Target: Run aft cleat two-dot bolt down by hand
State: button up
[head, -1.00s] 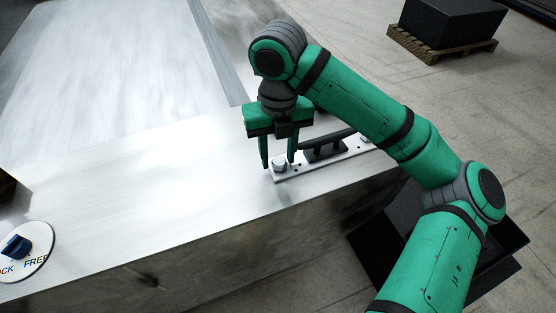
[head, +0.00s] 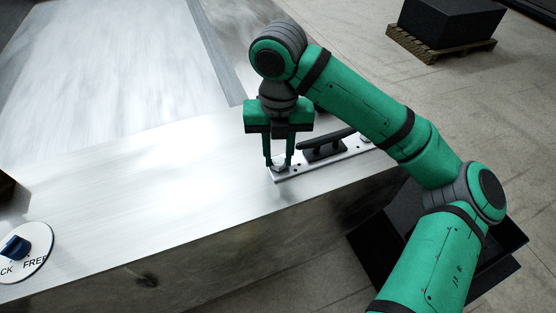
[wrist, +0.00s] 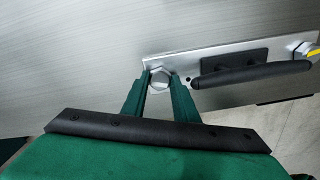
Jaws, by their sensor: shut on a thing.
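My gripper (head: 279,160) points down at the near left end of the cleat plate (head: 328,160). Its two green fingers are shut on a silver hex bolt head (wrist: 160,76), one finger on each side. The head sits at the plate's left end; its shank and any gap below the head are hidden. At least one dark dot (wrist: 187,77) shows on the plate just right of this bolt; I cannot make out a full count. The black cleat (head: 325,146) stands on the plate beside it. A second bolt (wrist: 304,49) with a yellow mark sits at the plate's other end.
The plate lies along the edge of a broad metal deck (head: 130,185). A round dial (head: 25,252) with a blue knob and the word FREE is at lower left. A black block on a pallet (head: 440,40) stands on the floor beyond.

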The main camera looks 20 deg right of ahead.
jog(key=m, duration=0.4)
jog(key=shift+s+m, duration=0.1)
jog(key=shift+m, duration=0.2)
jog(key=m, duration=0.3)
jog(key=shift+f+m, duration=0.1)
jog(key=shift+m, duration=0.2)
jog(key=m, duration=0.3)
jog(key=shift+m, duration=0.4)
jog(key=m, duration=0.8)
jog(key=shift+a, duration=0.1)
